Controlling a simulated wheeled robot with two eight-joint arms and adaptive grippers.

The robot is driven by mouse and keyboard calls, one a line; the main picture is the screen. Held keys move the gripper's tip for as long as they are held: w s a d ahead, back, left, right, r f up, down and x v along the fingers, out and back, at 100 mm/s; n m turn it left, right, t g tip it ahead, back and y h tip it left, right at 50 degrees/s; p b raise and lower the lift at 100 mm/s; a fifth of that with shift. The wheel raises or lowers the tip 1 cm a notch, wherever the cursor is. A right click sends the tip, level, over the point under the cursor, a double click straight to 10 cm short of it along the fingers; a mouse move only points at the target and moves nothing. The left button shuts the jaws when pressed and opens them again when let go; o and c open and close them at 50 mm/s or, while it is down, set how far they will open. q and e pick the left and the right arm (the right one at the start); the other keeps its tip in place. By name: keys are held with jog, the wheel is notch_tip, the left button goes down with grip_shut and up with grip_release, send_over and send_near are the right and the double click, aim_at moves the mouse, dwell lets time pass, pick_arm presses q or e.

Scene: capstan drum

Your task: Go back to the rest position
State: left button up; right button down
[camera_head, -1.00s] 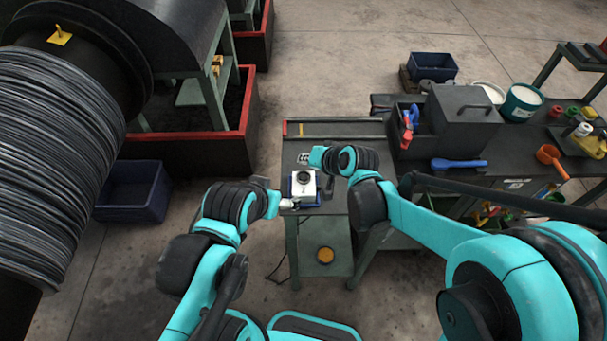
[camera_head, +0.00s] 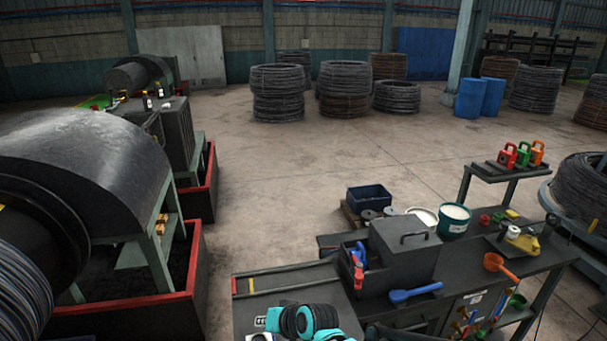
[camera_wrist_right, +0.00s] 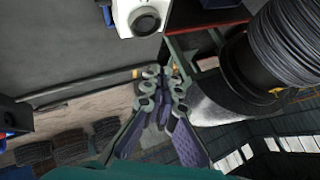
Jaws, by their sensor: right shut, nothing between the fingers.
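In the right wrist view my right gripper (camera_wrist_right: 163,73) has its two fingers drawn together at the tips, with nothing between them. A white box-shaped device (camera_wrist_right: 145,20) with a round dark lens shows beyond the fingertips, apart from them. In the head view my right wrist hangs over the near end of the bench (camera_head: 290,285), at the bottom edge. Only the top of the white device (camera_head: 259,338) shows there, cut by the frame. My left gripper is out of view.
A red-edged bin (camera_head: 130,318) and large drum (camera_head: 22,290) are at left. The floor (camera_head: 285,190) beyond the bench is open.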

jog(key=s+d+f+h+b, duration=0.2)
jog(key=s+d+b, duration=0.3)
jog(key=d, duration=0.5)
jog(key=s+d+f+m+h+b, duration=0.1)
jog(key=s+d+f+b, duration=0.4)
jog(key=d, duration=0.5)
jog(key=s+d+f+t+h+b, duration=0.1)
jog(key=s+d+f+h+b, duration=0.2)
jog(key=s+d, duration=0.3)
jog(key=d+b, duration=0.1)
jog(key=d, duration=0.4)
jog(key=shift+s+f+h+b, duration=0.25)
jog(key=shift+f+h+b, duration=0.15)
